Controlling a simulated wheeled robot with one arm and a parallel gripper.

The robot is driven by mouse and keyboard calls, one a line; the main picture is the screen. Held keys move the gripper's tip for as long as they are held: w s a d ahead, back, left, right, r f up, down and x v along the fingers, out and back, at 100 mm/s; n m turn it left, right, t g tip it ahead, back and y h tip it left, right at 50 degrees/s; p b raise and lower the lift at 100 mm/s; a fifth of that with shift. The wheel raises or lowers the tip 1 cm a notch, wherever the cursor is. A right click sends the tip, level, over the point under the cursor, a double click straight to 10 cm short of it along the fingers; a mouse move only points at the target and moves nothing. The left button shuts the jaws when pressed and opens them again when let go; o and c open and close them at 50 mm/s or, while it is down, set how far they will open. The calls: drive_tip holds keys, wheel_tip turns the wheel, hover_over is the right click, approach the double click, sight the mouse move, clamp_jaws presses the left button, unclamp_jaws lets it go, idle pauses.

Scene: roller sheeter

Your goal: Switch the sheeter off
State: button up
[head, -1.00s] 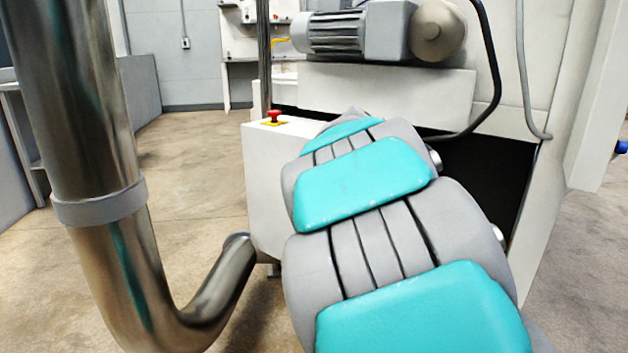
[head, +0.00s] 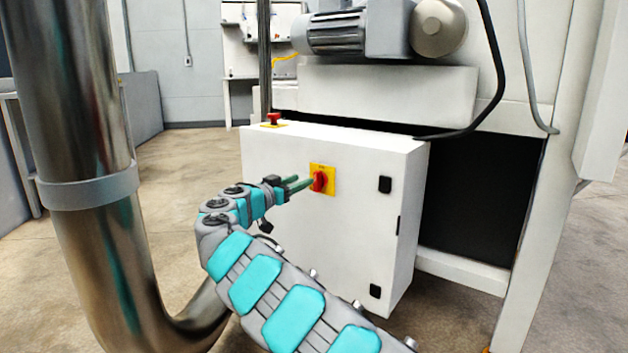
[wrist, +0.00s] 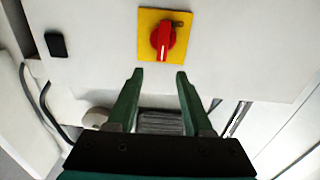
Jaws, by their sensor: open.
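The sheeter's rotary switch is a red knob (head: 319,181) on a yellow plate (head: 330,172), on the front of a white cabinet (head: 275,230). In the wrist view the red knob (wrist: 163,40) has its grip roughly upright, tilted slightly. My gripper (head: 311,182) has green fingers and reaches the knob from the left in the head view. In the wrist view my gripper (wrist: 159,75) is open and empty, with its two fingertips apart and just below the knob in the picture. Whether a fingertip touches the knob, I cannot tell.
A red emergency button (head: 273,118) sits on top of the cabinet. A motor (head: 340,32) and a black cable (head: 497,75) are above. A thick metal pipe (head: 70,120) stands at left, close to my arm. Floor is free behind the pipe.

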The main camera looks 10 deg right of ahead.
sight(315, 174)
drive_tip(key=shift+p+x, duration=0.3)
drive_tip(key=shift+x, duration=3.55)
drive_tip(key=shift+w, duration=0.1)
drive_tip(key=shift+c, duration=0.3)
drive_tip(key=shift+f, duration=0.1)
clamp_jaws()
